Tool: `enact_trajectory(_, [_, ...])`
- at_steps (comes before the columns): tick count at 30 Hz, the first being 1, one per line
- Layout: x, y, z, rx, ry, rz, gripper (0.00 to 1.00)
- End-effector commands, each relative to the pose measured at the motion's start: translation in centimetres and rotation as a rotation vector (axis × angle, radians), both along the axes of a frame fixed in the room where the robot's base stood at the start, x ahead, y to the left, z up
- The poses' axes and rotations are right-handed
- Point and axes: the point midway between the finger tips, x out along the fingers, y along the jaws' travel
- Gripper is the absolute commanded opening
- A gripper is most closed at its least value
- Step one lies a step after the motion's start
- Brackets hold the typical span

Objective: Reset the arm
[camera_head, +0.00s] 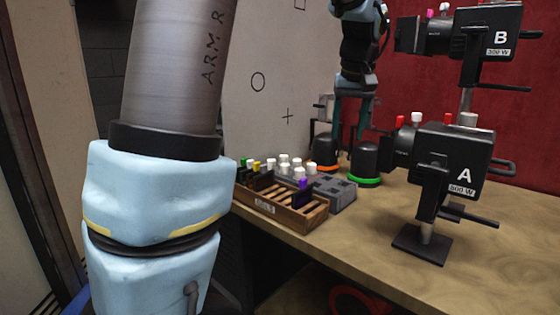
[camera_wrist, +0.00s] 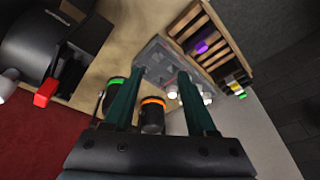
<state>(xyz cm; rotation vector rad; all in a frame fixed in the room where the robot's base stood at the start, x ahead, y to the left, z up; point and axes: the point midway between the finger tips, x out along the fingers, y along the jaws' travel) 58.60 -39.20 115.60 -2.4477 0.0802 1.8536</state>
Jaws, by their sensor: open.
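My gripper (camera_head: 350,128) is open and points down above the back of the table in the head view. Its two teal fingers stand apart in the wrist view (camera_wrist: 162,76), with nothing held between them. Below it stand two black dome buttons, one with an orange ring (camera_head: 325,150) and one with a green ring (camera_head: 365,160). In the wrist view the green-ringed button (camera_wrist: 115,92) is beside the left finger, and the orange-ringed one (camera_wrist: 152,117) shows between the fingers. My large arm link covers the left of the head view.
A wooden rack (camera_head: 265,209) with coloured-topped pieces and a grey block (camera_head: 338,196) with white-capped pieces sit at the table's left edge. Black lamps marked A (camera_head: 455,160) and B (camera_head: 487,45) stand right. The table front (camera_head: 350,240) is clear.

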Motion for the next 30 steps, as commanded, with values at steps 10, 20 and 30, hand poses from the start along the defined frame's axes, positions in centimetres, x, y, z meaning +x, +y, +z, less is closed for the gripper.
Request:
enact_trajectory(10, [-5.8,18.2,-14.4,-0.024,0.053,-0.015,0.57])
enact_trajectory(20, [-12.1,23.0,-19.2,-0.017,0.105,-0.016,0.57])
enact_trajectory(30, [-12.7,22.9,-19.4,-0.016,0.137,-0.015,0.57])
